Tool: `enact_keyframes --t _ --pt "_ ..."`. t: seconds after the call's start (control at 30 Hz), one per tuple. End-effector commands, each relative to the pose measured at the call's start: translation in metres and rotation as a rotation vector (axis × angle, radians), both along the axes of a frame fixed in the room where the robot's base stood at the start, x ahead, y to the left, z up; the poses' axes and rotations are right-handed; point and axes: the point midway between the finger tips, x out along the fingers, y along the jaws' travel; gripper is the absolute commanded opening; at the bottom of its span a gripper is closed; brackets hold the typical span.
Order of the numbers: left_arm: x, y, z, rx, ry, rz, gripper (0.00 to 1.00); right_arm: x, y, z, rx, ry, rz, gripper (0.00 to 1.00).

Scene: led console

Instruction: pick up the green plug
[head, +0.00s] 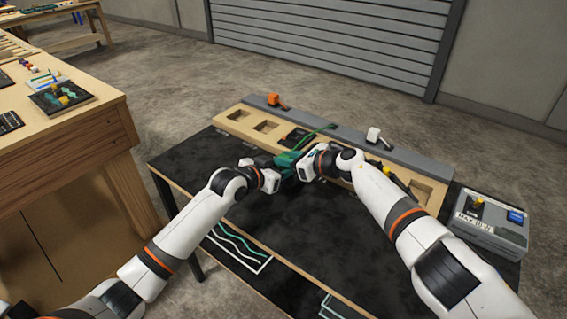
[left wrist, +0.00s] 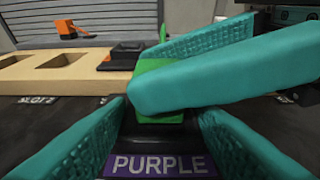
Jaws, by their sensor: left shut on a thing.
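The plug has a bright green block (left wrist: 160,66) and a black body with a purple label reading "PURPLE" (left wrist: 160,165) in the left wrist view. My left gripper (left wrist: 163,118) is shut on this green plug, one teal finger on each side. In the head view my left gripper (head: 278,164) meets my right gripper (head: 294,160) over the console's near edge, and the fingers mostly hide the plug. The right gripper's two teal fingers reach in from the right around the green block in the left wrist view; I cannot tell whether they grip it.
A wooden console strip (head: 232,122) with square recesses lies behind the grippers. An orange connector (head: 273,99) and a white one (head: 374,135) sit on the grey rail (head: 325,128). A grey box (head: 490,225) stands at right. The black tabletop in front is mostly clear.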

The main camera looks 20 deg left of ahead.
Motion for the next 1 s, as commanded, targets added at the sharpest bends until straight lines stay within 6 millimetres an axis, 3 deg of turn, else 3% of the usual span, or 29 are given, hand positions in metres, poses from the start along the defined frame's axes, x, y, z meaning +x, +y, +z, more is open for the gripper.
enact_keyframes --t 0.37,0.8,1.0 --pt "-0.001 0.001 -0.006 0.004 0.012 0.001 0.21 0.001 -0.001 0.007 -0.001 -0.003 0.0 0.04" --pt "-0.001 0.001 -0.006 0.004 0.012 0.001 0.21 0.0 0.0 0.086 0.0 -0.003 0.001 0.04" --pt "-0.001 0.001 -0.006 0.004 0.013 0.0 0.21 0.0 0.0 0.096 -0.001 0.0 0.0 0.04"
